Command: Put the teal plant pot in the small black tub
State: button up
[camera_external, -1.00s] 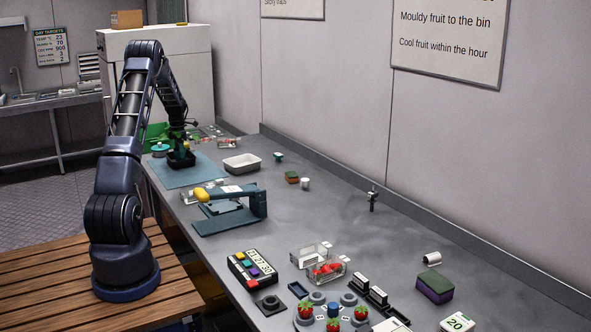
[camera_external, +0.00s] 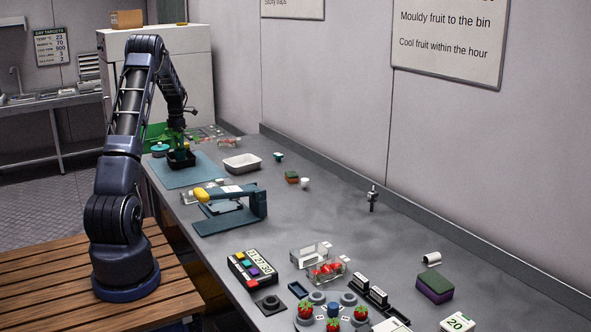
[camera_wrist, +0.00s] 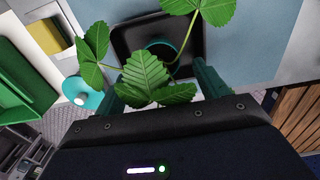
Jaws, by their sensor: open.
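The small black tub (camera_external: 183,166) stands on the blue mat, and its rim also shows in the wrist view (camera_wrist: 122,42). The teal plant pot (camera_wrist: 163,45) is inside the tub, seen from above and partly covered by its leaves. Whether it sits flat is hard to tell. Its green leaves (camera_wrist: 146,75) spread over the tub and in front of my fingers. My gripper (camera_wrist: 160,84) is open, with its teal fingers apart and nothing between them but leaves in view. In the external view my gripper (camera_external: 177,126) is above the tub.
A teal round lid-like item (camera_wrist: 88,98) lies left of the tub, with a green crate (camera_wrist: 22,85) beyond it. A white tray (camera_external: 242,163) stands right of the blue mat (camera_external: 190,179). A blue device with a yellow handle (camera_external: 230,210) stands nearer the camera.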

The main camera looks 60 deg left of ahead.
aim_at(180, 150)
notch_tip(180, 150, up, 7)
jog(key=shift+f, duration=0.15)
